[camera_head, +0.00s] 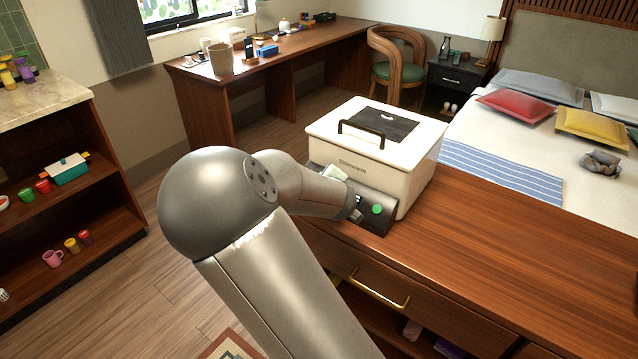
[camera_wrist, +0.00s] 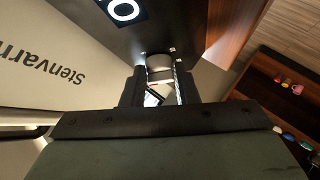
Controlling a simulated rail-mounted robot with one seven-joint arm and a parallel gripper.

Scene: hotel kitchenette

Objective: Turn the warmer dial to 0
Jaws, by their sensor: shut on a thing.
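The warmer (camera_head: 415,165) is a cream box with a flat lid and a dark handle, standing on the wooden counter. Its dark sloping control panel (camera_head: 380,228) faces the front. A green round spot (camera_head: 377,209) shows on the panel. In the wrist view the dial (camera_wrist: 159,73) is a small grey knob on the dark panel, with small pale marks beside it. My gripper (camera_wrist: 159,92) is shut on the dial, one dark finger on each side. In the head view my arm covers the dial and most of the gripper. The dial's setting cannot be read.
A white ring (camera_wrist: 124,9) shows on the panel in the wrist view. The counter (camera_head: 520,260) is clear to the right of the warmer. A bed with several pillows lies behind it. A drawer handle (camera_head: 380,290) sticks out below the counter's front edge.

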